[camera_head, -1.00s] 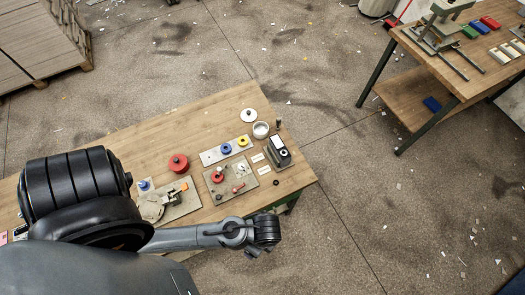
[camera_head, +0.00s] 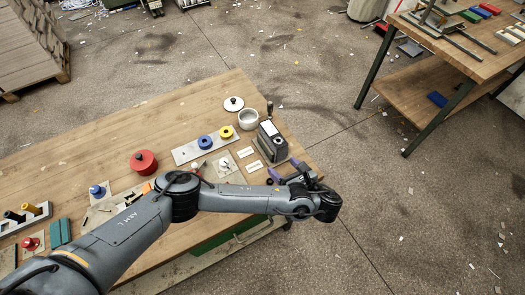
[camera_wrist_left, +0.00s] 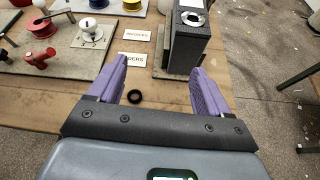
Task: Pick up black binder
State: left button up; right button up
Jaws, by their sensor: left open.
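In the left wrist view this block (camera_wrist_left: 187,48) stands just beyond my fingertips, nearer the right finger. My left gripper (camera_head: 285,170) has purple fingers and is on the near side of the block. In the left wrist view the gripper (camera_wrist_left: 160,68) is open, with nothing between its fingers. A small black ring (camera_wrist_left: 134,96) lies on the table between the fingers.
A grey plate with blue (camera_head: 205,142) and yellow (camera_head: 226,132) spools lies left of the block. A white cup (camera_head: 248,119) stands behind it. Two white labels (camera_wrist_left: 137,35) lie beside it. The table's right edge is close.

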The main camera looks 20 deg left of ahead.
pick_arm(q)
jog(key=b, duration=0.2)
send_near(279, 140)
jog(key=a+f, duration=0.1)
jog(key=a, duration=0.1)
jog(key=shift+n+t, duration=0.4)
jog(key=b+x, duration=0.4)
jog(key=b, duration=0.1)
jog(key=shift+w+d+b, duration=0.1)
jog(key=shift+w+b, duration=0.05)
jog(key=shift+b, duration=0.2)
jog(key=shift+w+a+b, duration=0.3)
jog(key=shift+a+b, duration=0.05)
jog(key=shift+a, duration=0.05)
jog(key=shift+f+b+x, duration=0.15)
jog(key=shift+b+x, duration=0.2)
jog(key=shift+x, duration=0.75)
jog(key=shift+f+b+x, duration=0.15)
jog(key=shift+b+x, duration=0.2)
jog(key=shift+x, duration=0.75)
jog(key=shift+w+a+f, duration=0.1)
jog(key=shift+w+a, duration=0.15)
jog(key=shift+a, duration=0.05)
pick_arm(e)
notch_tip(279, 140, down, 11)
pick_arm(q)
jog(key=shift+c, duration=0.2)
pick_arm(e)
jog(key=shift+s, duration=0.1)
